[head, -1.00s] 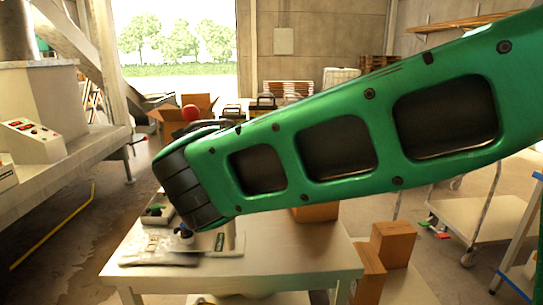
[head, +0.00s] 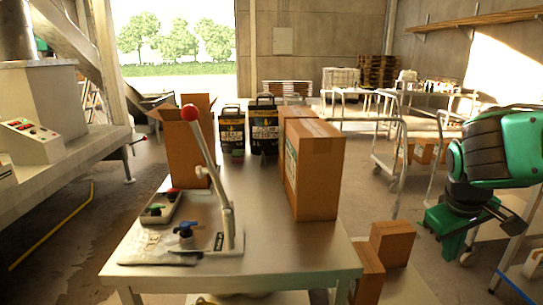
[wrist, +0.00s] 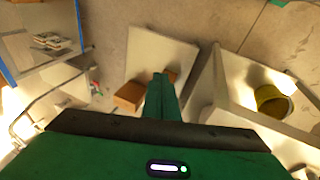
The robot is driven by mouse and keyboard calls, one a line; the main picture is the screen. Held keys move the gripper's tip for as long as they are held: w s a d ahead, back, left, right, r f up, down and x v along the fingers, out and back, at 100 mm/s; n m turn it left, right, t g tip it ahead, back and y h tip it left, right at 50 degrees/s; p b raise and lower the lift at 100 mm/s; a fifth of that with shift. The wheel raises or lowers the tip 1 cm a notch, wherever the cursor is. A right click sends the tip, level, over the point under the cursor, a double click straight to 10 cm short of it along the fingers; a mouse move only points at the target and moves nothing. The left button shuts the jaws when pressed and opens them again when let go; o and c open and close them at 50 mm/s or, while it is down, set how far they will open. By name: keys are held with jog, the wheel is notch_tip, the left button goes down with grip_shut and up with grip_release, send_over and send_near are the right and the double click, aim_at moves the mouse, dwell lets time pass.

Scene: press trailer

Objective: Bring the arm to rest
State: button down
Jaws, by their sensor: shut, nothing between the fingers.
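My green arm (head: 510,150) is folded at the right edge of the head view, clear of the table. Its wrist end hangs there, to the right of the table and near a white cart. In the wrist view my gripper (wrist: 160,78) points away from the camera over the floor area. Its green fingers are together, with nothing visible between them. Parts of the arm run out of the head view on the right.
The table (head: 290,262) holds a lever (head: 213,165) with a red knob, a switch box (head: 160,207), open and closed cartons (head: 318,170) and black canisters (head: 264,126). Small boxes (head: 392,243) stand right of it. A yellow bucket (wrist: 270,101) shows in the wrist view.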

jog(key=s+d+f+m+g+y, duration=0.1)
jog(key=s+m, duration=0.3)
jog(key=s, duration=0.5)
jog(key=s+d+f+m+g+y, duration=0.1)
jog(key=s+f+m+y, duration=0.1)
jog(key=s, duration=0.7)
jog(key=shift+f+m+g, duration=0.3)
jog(key=shift+f+m, duration=0.25)
jog(key=shift+m, duration=0.65)
